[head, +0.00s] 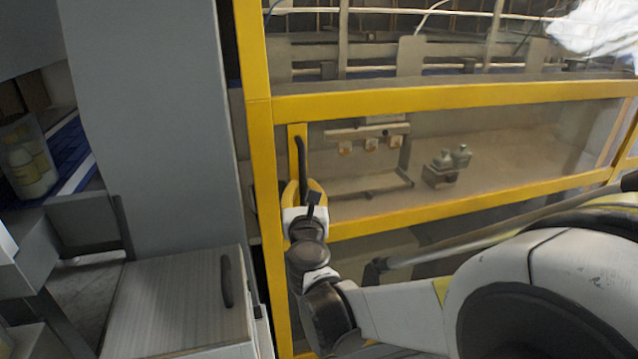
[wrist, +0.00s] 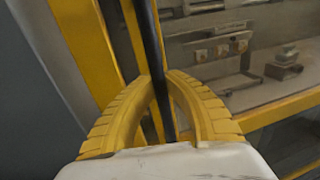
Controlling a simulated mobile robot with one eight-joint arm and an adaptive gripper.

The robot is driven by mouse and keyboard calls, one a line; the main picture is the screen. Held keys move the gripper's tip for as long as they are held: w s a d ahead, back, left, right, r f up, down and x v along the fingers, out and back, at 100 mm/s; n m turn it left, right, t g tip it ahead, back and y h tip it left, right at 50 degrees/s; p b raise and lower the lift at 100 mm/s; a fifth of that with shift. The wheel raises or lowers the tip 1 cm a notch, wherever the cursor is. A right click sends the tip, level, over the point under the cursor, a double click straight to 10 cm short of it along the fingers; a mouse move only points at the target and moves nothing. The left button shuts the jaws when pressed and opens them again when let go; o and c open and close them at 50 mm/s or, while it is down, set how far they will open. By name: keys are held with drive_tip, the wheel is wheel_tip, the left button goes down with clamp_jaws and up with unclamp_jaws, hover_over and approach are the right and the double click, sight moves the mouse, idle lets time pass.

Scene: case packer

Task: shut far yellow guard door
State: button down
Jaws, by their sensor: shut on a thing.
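The yellow guard door (head: 420,100) has a yellow frame with clear panels and fills the middle and right of the head view. Its black bar handle (head: 301,160) stands upright near the door's left edge. My gripper (head: 305,190) is at the lower part of this handle. In the wrist view the yellow fingers of my gripper (wrist: 160,82) are closed around the black handle (wrist: 152,45). The handle passes between the fingertips. In the head view my wrist hides the lower end of the handle. I cannot tell whether the door is fully shut.
A grey cabinet panel (head: 150,110) stands left of the door. A low grey box with a dark handle (head: 227,280) is at the lower left.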

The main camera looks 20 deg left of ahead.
sight(281, 180)
drive_tip(key=s+a, duration=0.1)
drive_tip(key=a, duration=0.1)
drive_tip(key=s+a, duration=0.2)
drive_tip(key=shift+s, duration=0.25)
drive_tip(key=shift+w, duration=0.1)
drive_tip(key=c, duration=1.8)
unclamp_jaws()
drive_tip(key=o, duration=0.4)
drive_tip(key=shift+s+a, duration=0.2)
drive_tip(key=shift+w+d, duration=0.15)
drive_tip(key=shift+d, duration=0.05)
drive_tip(key=v, duration=1.2)
